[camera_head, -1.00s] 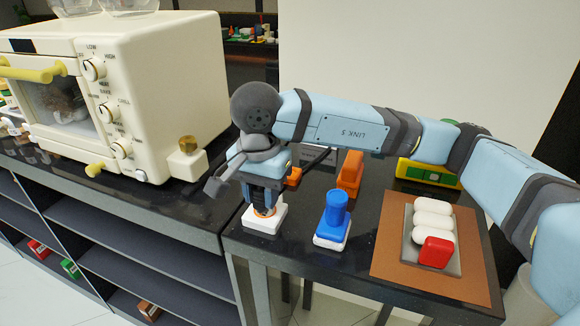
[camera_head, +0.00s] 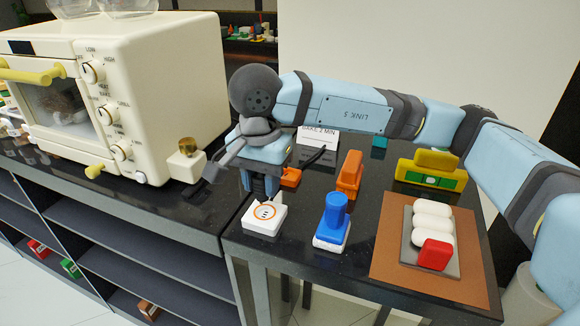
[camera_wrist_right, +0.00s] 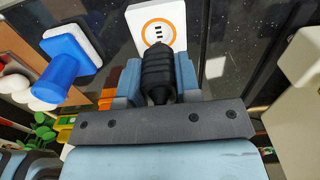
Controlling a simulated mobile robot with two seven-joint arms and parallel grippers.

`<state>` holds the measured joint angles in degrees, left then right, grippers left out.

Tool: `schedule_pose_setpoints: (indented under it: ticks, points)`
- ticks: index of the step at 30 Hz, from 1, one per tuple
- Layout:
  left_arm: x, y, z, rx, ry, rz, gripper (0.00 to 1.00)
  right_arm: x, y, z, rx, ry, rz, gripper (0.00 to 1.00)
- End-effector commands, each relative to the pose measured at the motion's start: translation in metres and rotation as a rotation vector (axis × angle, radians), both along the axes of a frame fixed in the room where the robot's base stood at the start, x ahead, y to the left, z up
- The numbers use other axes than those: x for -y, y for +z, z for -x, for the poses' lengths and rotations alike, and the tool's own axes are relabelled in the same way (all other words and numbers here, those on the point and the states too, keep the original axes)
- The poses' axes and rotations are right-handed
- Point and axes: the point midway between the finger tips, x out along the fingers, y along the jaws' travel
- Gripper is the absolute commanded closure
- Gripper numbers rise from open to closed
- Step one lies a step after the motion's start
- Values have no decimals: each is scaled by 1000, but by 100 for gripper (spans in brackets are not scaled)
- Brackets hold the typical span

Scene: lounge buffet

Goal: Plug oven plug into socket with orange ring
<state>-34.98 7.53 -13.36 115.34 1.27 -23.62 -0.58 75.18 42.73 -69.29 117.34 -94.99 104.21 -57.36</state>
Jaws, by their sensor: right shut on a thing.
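The white socket with the orange ring (camera_head: 265,213) sits near the left front of the black table, its ring and dark slots uncovered. It also shows at the top of the right wrist view (camera_wrist_right: 158,22). My right gripper (camera_head: 262,186) is just behind the socket, pointing down. In the right wrist view it is shut on the black ribbed oven plug (camera_wrist_right: 158,70), which is between its blue fingers. The plug's tip overlaps the lower ring in that view, but the head view shows it apart from the socket. The cream oven (camera_head: 165,90) stands at left. My left gripper is out of view.
Orange blocks (camera_head: 350,172) are behind. A brown mat (camera_head: 400,275) holds a tray with white pieces and a red block (camera_head: 434,254). A green-yellow box (camera_head: 432,172) and a sign (camera_head: 318,138) are farther back.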

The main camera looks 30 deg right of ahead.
Motion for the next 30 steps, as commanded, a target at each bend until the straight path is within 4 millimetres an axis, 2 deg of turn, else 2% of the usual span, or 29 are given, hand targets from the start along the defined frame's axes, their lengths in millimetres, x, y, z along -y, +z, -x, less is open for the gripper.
schedule_pose_setpoints:
  ticks: [6, 18, 30]
  points:
    - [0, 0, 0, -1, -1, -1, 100, 1, 12, 0, 13, -3, 17, 100]
    - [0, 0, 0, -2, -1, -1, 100, 1, 12, 1, 28, -6, 43, 100]
    - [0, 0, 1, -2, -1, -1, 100, 1, -8, 1, 28, -6, 42, 100]
